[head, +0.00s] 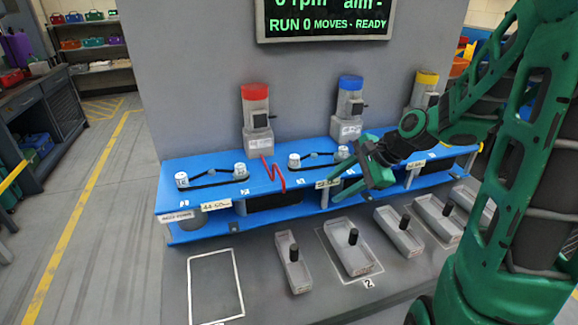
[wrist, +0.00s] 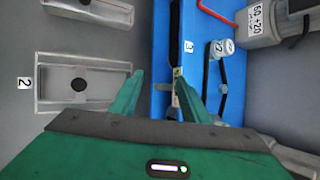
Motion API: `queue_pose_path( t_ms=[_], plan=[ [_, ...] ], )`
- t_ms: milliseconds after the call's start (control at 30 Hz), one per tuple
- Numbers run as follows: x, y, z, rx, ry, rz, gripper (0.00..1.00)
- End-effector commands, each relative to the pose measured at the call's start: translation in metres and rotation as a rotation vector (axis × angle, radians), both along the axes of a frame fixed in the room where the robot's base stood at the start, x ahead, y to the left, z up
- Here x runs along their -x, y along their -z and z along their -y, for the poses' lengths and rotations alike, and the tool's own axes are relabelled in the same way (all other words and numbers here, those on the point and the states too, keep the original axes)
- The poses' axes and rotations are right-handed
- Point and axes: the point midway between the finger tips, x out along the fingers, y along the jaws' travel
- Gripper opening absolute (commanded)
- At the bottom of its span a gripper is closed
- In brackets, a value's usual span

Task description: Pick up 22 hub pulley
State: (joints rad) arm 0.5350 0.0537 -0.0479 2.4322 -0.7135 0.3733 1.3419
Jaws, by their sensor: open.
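A small pale pulley marked 22 (wrist: 219,48) stands on the blue deck near the top of the wrist view, with a dark belt running from it. It appears to match the pale pulley (head: 294,160) left of my gripper in the head view, where its number is too small to read. My gripper (head: 346,173) is open and hangs over the deck, to the right of that pulley. In the wrist view my fingers (wrist: 161,72) are apart with nothing between them, and the pulley lies beyond and to the right of them.
A red cable (head: 272,175) runs down beside the pulley from the red-topped motor (head: 256,115). Other pale pulleys stand on the deck (head: 240,171). Several grey trays with dark upright pegs line the front, one above mark 2 (head: 368,268). An empty white outline (head: 238,285) is at left.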

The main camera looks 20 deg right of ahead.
Motion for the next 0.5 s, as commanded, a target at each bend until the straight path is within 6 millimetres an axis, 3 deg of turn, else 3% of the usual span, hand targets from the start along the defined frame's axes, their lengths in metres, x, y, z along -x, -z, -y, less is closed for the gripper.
queue_pose_path(
  t_ms=[33,200,333,500],
  plan=[
    [-0.017,-0.001,-0.007,-0.109,0.077,-0.006,0.42],
    [-0.061,-0.021,-0.025,-0.47,0.308,-0.042,0.42],
    [-0.081,-0.036,-0.03,-0.675,0.419,-0.081,0.42],
    [-0.093,-0.046,-0.033,-0.797,0.477,-0.109,0.42]
  ],
)
